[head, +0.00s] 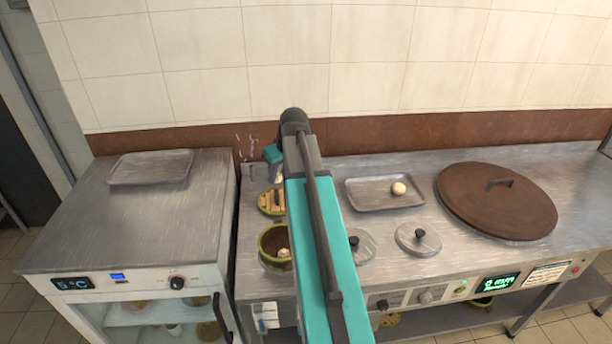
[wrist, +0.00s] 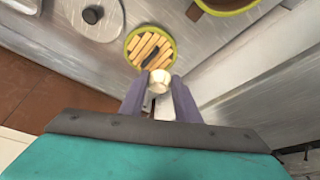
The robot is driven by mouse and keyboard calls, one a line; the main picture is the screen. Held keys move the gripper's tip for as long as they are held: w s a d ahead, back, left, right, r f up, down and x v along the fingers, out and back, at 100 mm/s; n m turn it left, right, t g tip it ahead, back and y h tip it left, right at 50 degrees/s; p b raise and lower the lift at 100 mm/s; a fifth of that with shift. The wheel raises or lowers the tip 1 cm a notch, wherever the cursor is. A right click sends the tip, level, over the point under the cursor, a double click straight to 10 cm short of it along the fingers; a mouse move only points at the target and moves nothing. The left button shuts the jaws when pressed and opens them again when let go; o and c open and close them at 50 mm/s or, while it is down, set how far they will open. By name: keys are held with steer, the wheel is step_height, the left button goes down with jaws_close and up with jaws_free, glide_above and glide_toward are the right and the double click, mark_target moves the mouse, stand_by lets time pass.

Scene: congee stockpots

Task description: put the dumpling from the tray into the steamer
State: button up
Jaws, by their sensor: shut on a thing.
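My gripper (wrist: 160,92) is shut on a pale dumpling (wrist: 160,78), held between its two purple fingers. In the head view my arm hides most of the gripper, and I cannot make out the held dumpling there. The steamer (head: 264,262) is a round, open basket with a green rim and brown inside. A pale dumpling (head: 283,253) shows in it, partly beside my arm. The steamer's rim also shows at the top right of the wrist view (wrist: 235,12). The tray (head: 365,203) is grey metal, with one pale dumpling (head: 398,188) on it.
A round slatted piece with a green rim and dark handle, likely the steamer's lid (head: 268,202), lies behind the steamer and close to my gripper. Grey lids (head: 418,240) and a large brown lid (head: 497,203) are to the right. An empty tray (head: 150,168) sits on the left cabinet.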

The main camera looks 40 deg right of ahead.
steer(key=w+a+r, duration=0.2)
steer(key=a, duration=1)
steer(key=w+a+r, duration=0.1)
steer(key=a+r, duration=0.2)
steer(key=a, duration=0.9)
steer(key=w+a+r+n, duration=0.1)
steer(key=w+a+r, duration=0.1)
steer(key=a, duration=1)
steer(key=shift+w+a+r, duration=0.3)
steer(key=shift+r, duration=0.3)
steer(key=shift+d, duration=0.1)
